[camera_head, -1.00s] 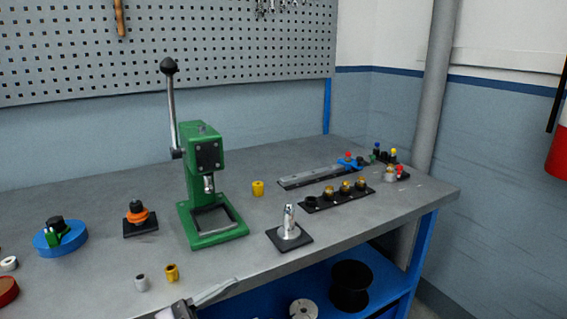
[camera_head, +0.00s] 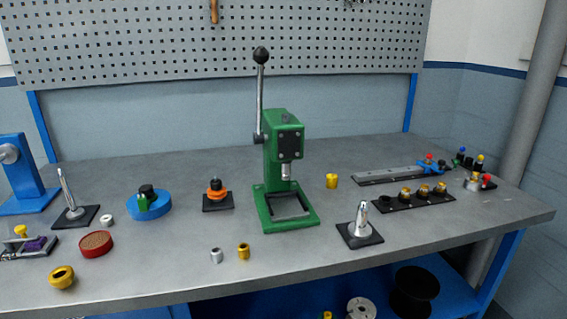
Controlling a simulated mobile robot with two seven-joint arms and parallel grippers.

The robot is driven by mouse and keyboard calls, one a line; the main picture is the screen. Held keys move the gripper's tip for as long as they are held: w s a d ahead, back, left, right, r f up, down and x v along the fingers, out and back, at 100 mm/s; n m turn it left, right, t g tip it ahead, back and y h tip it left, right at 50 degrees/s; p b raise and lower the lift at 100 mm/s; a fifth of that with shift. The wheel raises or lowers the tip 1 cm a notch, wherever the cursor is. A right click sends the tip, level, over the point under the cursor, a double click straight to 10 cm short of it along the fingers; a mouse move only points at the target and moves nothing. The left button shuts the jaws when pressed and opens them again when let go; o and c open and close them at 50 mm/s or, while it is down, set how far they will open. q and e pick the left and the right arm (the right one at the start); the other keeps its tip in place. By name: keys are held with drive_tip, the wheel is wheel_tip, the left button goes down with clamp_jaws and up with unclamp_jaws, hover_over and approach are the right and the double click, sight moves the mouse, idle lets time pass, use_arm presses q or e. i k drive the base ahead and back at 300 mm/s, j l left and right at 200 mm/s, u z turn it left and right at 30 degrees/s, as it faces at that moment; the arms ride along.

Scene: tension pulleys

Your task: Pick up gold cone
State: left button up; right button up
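Several gold pieces are on the workbench, and I cannot tell for sure which is the gold cone. One gold piece (camera_head: 332,181) stands right of the green press. A smaller gold piece (camera_head: 243,251) stands near the front edge, beside a small grey ring (camera_head: 216,255). A larger gold ring-like piece (camera_head: 61,277) lies at the front left. More gold-topped pieces (camera_head: 422,191) sit in a row on a black rack (camera_head: 385,206) at the right. Neither of my grippers is in view.
The green lever press (camera_head: 284,150) stands mid-bench. A silver post on a black base (camera_head: 360,225) is at its right. Left are an orange-and-black part (camera_head: 217,195), a blue disc (camera_head: 149,204), a red dish (camera_head: 96,245) and a blue stand (camera_head: 25,175). The front centre-left bench is fairly clear.

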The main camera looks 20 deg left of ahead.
sight(61, 278)
drive_tip(key=u, duration=1.85)
drive_tip(key=i+j+z, duration=0.1)
drive_tip(key=j, duration=0.4)
drive_tip(key=j+z, duration=0.1)
drive_tip(key=j, duration=0.4)
